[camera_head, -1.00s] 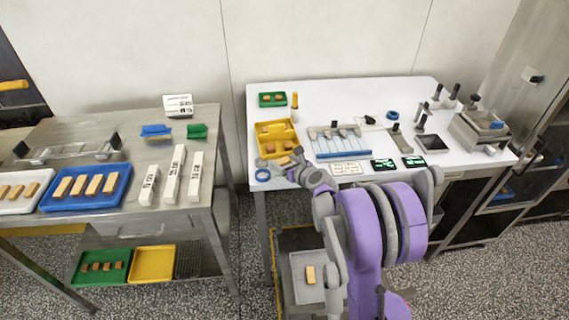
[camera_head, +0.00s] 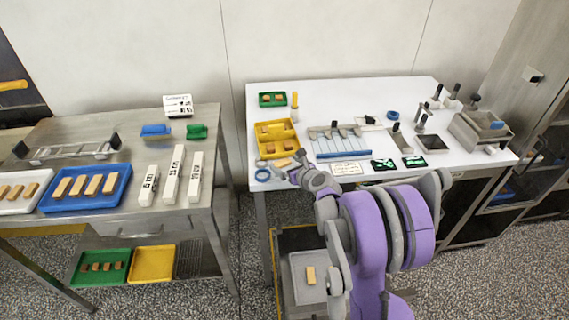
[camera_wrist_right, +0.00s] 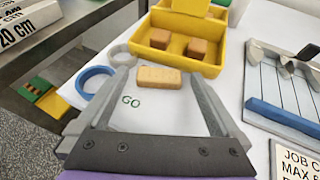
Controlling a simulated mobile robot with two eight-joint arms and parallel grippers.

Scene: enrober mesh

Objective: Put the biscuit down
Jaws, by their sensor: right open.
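A tan biscuit (camera_wrist_right: 159,77) lies on the white table top (camera_wrist_right: 150,115), just beyond green "GO" lettering. It also shows in the head view (camera_head: 283,162) at the table's front left. My right gripper (camera_wrist_right: 160,82) is open, with one finger on each side of the biscuit and a visible gap at each side. In the head view my right gripper (camera_head: 285,169) is low over the table's front edge. My left gripper is not in view.
A yellow divided tray (camera_wrist_right: 178,62) with biscuits is just behind the biscuit. A blue ring (camera_wrist_right: 95,82) and a grey ring (camera_wrist_right: 121,54) lie to its left. A rack with a blue bar (camera_wrist_right: 290,118) stands to the right.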

